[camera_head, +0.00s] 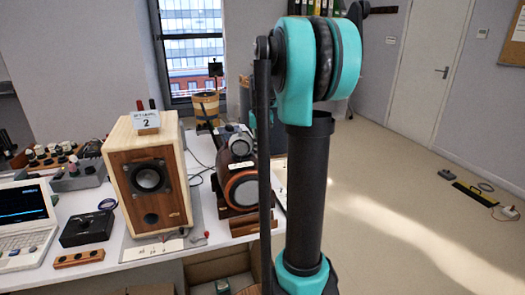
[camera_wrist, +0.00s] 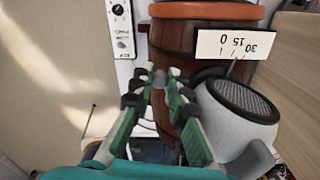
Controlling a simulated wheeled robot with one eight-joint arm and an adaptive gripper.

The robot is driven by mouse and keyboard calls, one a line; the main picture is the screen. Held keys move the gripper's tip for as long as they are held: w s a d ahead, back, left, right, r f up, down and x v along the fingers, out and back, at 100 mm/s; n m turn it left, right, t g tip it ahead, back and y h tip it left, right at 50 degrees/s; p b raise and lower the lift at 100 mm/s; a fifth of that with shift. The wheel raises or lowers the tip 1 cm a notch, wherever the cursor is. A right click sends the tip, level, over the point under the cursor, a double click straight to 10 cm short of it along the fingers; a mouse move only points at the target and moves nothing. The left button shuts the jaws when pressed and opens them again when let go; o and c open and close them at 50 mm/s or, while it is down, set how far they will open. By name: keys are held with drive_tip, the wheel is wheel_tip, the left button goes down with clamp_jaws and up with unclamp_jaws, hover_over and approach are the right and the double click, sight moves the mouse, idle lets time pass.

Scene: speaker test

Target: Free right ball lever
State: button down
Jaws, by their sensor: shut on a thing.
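In the wrist view, my gripper (camera_wrist: 163,76) has its green-padded fingers close together at the tips, shut on a small pale piece that looks like the ball lever. The fingers hide most of it, so its shape and mounting cannot be made out. The tips are in front of a dark wooden barrel-shaped body (camera_wrist: 174,38) with an orange rim. A white scale plate (camera_wrist: 233,44) marked 30, 15, 0 is to their right. A grey rounded part with a dark mesh face (camera_wrist: 243,101) is beside the right finger. In the head view, my gripper cannot be made out.
A wooden speaker box (camera_head: 150,180) stands on the white bench left of the orange-ringed device (camera_head: 243,188). A laptop (camera_head: 26,222) and a black box (camera_head: 87,228) are farther left. Open cartons (camera_head: 220,270) are below the bench. The floor at right is mostly clear.

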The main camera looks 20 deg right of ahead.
drive_tip(key=shift+a+m, duration=0.15)
drive_tip(key=shift+m, duration=0.25)
drive_tip(key=c, duration=1.5)
unclamp_jaws()
